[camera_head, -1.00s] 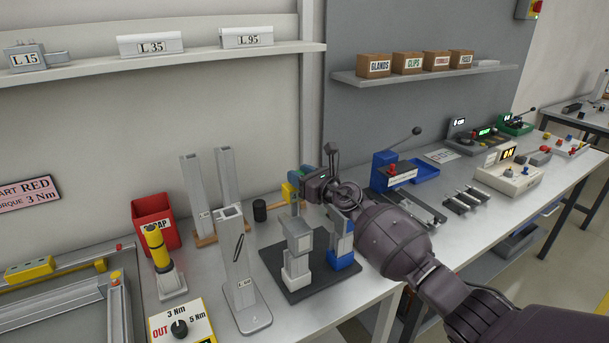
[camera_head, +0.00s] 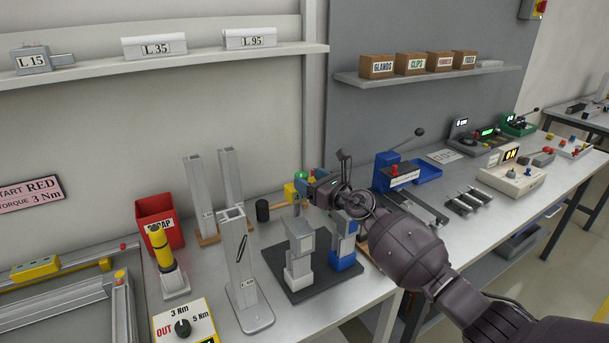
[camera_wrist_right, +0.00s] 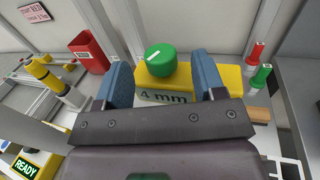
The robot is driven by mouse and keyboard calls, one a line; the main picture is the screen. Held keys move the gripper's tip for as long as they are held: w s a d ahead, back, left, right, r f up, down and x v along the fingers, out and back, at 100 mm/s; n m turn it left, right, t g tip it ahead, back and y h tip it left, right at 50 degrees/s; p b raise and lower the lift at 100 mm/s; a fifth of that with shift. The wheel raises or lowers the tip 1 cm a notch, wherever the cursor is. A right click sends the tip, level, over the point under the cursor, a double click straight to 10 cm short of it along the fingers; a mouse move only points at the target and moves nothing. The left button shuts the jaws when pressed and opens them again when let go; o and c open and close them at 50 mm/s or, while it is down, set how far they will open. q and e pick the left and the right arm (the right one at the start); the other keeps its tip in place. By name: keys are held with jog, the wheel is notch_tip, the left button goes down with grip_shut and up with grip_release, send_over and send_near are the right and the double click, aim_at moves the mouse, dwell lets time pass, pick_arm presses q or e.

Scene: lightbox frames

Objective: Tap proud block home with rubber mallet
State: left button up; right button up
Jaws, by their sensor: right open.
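A mallet with a black head (camera_head: 263,210) and a wooden handle lies behind the dark plate (camera_head: 318,285). Part of its handle is hidden by my right gripper; a piece of wood, perhaps that handle, shows at the right of the wrist view (camera_wrist_right: 259,115). On the plate stand a grey block on a white base (camera_head: 298,262) and a blue-and-white stand (camera_head: 345,250). I cannot tell which part is the proud block. My right gripper (camera_head: 310,188) is open and empty above the bench behind the plate; its blue fingers (camera_wrist_right: 163,70) are apart. My left gripper is out of view.
A yellow box marked 4 mm (camera_wrist_right: 185,98) with a green knob (camera_wrist_right: 161,60) stands beyond the right fingers. Tall grey posts (camera_head: 237,260) and a red bin (camera_head: 155,215) stand left of the plate. A blue lever device (camera_head: 387,172) stands to the right.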

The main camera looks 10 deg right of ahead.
jog(key=p+v, duration=0.1)
jog(key=v, duration=0.7)
notch_tip(320, 180, up, 5)
jog(key=m+t, duration=0.3)
jog(key=m, duration=0.6)
jog(key=s+d+f+m+g+h, duration=0.2)
jog(key=s+f+m+h, duration=0.1)
jog(key=s+f+m, duration=0.7)
jog(key=s+d+f+m+g+h, duration=0.1)
jog(key=s+f+m+g+h, duration=0.1)
jog(key=s+f+m, duration=0.9)
jog(key=s+d+f+m+g+h+b, duration=0.1)
jog(key=s+f+m+h, duration=0.3)
jog(key=s+f+m, duration=0.6)
jog(key=s+d+m+g, duration=0.1)
jog(key=s, duration=0.4)
jog(key=shift+s+d+f+g+h, duration=0.25)
jog(key=shift+s+d+g+h, duration=0.05)
jog(key=shift+h, duration=0.1)
